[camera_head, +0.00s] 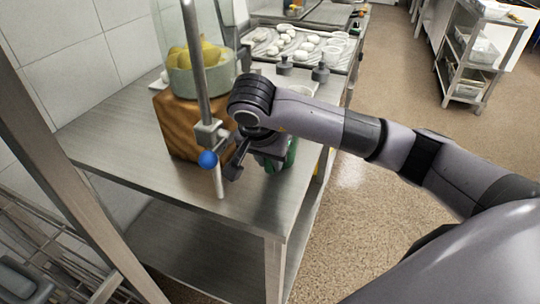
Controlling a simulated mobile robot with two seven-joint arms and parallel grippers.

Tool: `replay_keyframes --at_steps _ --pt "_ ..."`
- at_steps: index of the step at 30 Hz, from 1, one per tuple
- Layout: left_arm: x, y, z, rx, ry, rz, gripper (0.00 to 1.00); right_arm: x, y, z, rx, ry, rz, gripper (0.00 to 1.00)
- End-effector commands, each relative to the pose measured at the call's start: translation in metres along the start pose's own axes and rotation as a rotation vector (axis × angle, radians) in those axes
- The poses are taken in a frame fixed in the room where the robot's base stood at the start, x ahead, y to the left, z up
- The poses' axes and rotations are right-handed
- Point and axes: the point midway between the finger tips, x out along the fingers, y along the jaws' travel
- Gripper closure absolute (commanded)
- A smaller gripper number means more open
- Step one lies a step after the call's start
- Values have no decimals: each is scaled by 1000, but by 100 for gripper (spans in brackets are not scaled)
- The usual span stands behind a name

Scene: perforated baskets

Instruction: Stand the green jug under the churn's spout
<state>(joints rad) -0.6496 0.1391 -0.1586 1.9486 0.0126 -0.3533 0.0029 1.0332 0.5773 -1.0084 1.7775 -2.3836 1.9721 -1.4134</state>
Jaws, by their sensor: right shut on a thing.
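The churn appears as a clear glass vessel (205,75) with yellow contents, on a brown wooden block (172,128) at the back left of the steel table. I cannot make out its spout. The green jug (283,160) is on the right of the block, near the table's right side, and is mostly hidden behind my right gripper. My right gripper (243,160) is shut on the green jug. I cannot tell whether the jug touches the table. My left gripper is out of view.
The steel table's front (240,205) is clear.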

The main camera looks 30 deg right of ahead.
Motion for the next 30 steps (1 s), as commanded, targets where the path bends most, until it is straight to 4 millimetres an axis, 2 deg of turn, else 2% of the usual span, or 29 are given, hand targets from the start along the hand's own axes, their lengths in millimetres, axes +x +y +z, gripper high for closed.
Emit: replay_keyframes --at_steps 11,12,13,14,24,30 --pt "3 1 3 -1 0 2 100 5 0 2 0 1 -1 100" --pt "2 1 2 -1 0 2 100 3 0 1 0 0 -1 62" --pt "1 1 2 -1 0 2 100 3 0 1 0 0 -1 52" --pt "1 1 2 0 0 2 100 3 0 1 0 0 -1 49" --pt "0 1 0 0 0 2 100 0 0 0 0 -1 -1 49" --pt "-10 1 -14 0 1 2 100 -21 2 -11 5 2 0 49"
